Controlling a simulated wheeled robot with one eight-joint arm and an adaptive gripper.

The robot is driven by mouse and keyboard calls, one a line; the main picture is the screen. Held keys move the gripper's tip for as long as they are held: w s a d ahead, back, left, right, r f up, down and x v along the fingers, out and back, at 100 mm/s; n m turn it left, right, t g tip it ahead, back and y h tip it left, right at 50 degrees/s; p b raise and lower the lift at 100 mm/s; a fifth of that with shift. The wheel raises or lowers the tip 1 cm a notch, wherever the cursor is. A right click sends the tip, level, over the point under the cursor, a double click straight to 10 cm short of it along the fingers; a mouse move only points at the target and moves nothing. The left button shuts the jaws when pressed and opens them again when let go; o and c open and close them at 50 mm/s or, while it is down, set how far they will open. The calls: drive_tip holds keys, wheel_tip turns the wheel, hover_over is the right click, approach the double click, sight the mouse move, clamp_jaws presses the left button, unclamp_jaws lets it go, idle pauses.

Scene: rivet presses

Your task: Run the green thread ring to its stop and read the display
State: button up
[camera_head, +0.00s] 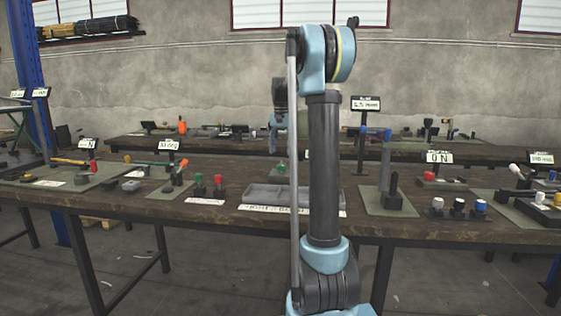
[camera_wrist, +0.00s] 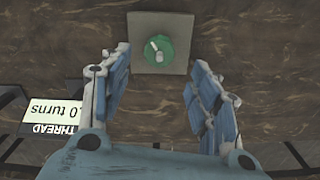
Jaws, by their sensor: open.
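The green thread ring (camera_wrist: 159,50) sits on a square grey plate (camera_wrist: 180,24) at the top middle of the wrist view. A small pale peg or handle stands on it. My gripper (camera_wrist: 158,82) is open and empty, with its two fingers apart. The ring lies ahead of the fingertips, in line with the gap and not between them. In the head view my gripper (camera_head: 276,143) is partly hidden behind my arm, above a small green object (camera_head: 281,167).
The long dark front table (camera_head: 210,213) carries a grey tray (camera_head: 262,195), red and green handled pieces (camera_head: 209,180) and a "0 N" display (camera_head: 439,157). A tall dark post (camera_head: 385,172) stands right of my arm. Another cluttered table stands behind.

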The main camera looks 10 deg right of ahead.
drive_tip(key=shift+r, duration=2.65)
